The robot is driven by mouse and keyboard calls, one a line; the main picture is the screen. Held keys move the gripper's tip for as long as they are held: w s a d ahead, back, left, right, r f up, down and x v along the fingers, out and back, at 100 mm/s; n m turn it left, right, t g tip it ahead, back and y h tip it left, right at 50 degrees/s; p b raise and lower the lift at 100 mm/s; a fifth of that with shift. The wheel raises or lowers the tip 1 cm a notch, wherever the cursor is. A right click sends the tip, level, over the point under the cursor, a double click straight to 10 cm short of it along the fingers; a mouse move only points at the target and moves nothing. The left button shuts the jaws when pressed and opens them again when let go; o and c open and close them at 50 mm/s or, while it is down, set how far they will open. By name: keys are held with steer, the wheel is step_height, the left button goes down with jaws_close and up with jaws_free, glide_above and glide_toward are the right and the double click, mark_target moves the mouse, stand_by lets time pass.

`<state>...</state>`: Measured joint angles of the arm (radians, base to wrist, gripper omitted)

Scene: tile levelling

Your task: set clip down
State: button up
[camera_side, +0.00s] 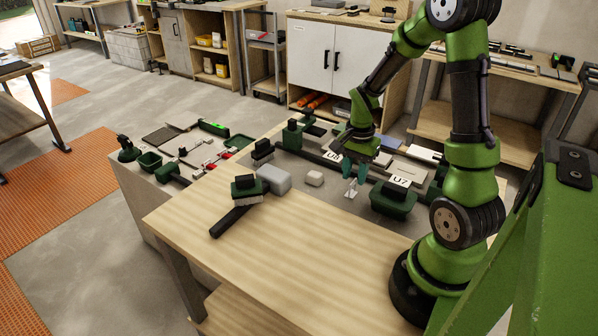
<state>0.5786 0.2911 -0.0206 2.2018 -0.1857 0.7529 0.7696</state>
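My gripper (356,170) points down over the grey work area, right of the table's middle. A small pale piece (350,188), likely the clip, shows at or just below its teal fingertips. It is too small to tell whether the fingers hold it or whether it touches the surface. A green bin labelled U7 (392,200) stands just to the right of the gripper. A sign that seems to read U6 (332,156) is to the left, partly behind the gripper.
A grey block (273,179), a small whitish block (314,179) and a dark-handled tool (238,208) lie left of the gripper. A side bench (150,190) holds several green and red tools. The wooden table front (290,250) is clear.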

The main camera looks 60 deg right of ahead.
mark_target(354, 181)
step_height(354, 181, up, 8)
steer(key=s+a+r+n+t, duration=0.1)
steer(key=a+r+n+t, duration=0.1)
steer(key=a+r+n, duration=0.2)
steer(key=s+a+r+n+t+y, duration=0.1)
steer(key=a+r+n, duration=0.3)
steer(key=a, duration=0.6)
steer(key=s+a+r+n+t+y, duration=0.1)
steer(key=a+r+n+t, duration=0.3)
steer(key=a+n, duration=0.2)
steer(key=shift+s+a, duration=0.2)
steer(key=shift+a, duration=0.6)
